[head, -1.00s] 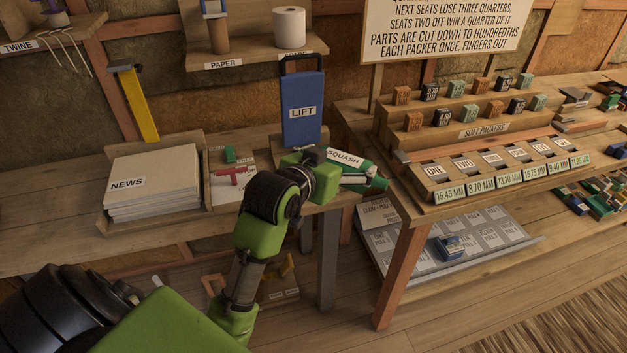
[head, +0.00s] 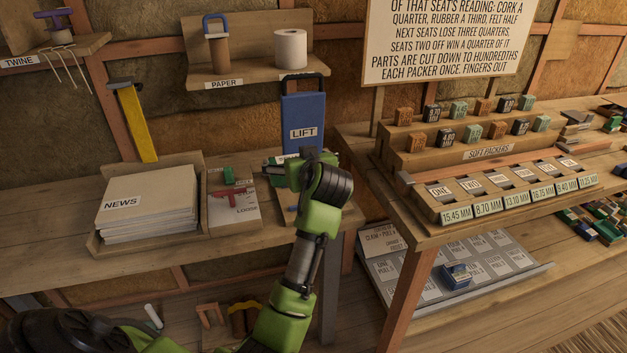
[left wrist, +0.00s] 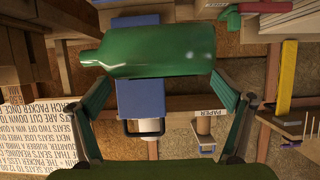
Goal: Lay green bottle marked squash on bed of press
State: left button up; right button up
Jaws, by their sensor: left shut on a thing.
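The green bottle (left wrist: 155,50) lies crosswise between the fingers of my left gripper (left wrist: 162,76) in the left wrist view, its neck toward the left. My left gripper is shut on it. In the head view my left gripper (head: 288,166) is in front of the foot of the blue upright plate marked LIFT (head: 303,112), with its black loop handle on top. The wrist and gripper hide most of the bottle there, and its label does not show. The LIFT plate also shows in the left wrist view (left wrist: 141,99). The press bed is mostly hidden behind my arm.
A NEWS paper stack (head: 148,203) sits in a wooden tray left of my gripper, with a red tool (head: 230,191) on a card between. A paper roll (head: 290,48) stands on the shelf above. The soft packers rack (head: 487,150) fills the right bench.

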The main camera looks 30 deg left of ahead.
pick_arm(q)
jog(key=w+f, duration=0.7)
jog(key=shift+w+a+f, duration=0.1)
jog(key=shift+w, duration=0.2)
jog(key=shift+f+p, duration=0.55)
jog(key=shift+f, duration=0.95)
jog(key=o, duration=0.7)
jog(key=shift+r, duration=0.1)
jog(key=shift+s+d, duration=0.2)
jog(key=shift+d, duration=0.1)
jog(key=b+v, duration=0.1)
jog(key=v, duration=1)
jog(key=shift+s, duration=0.2)
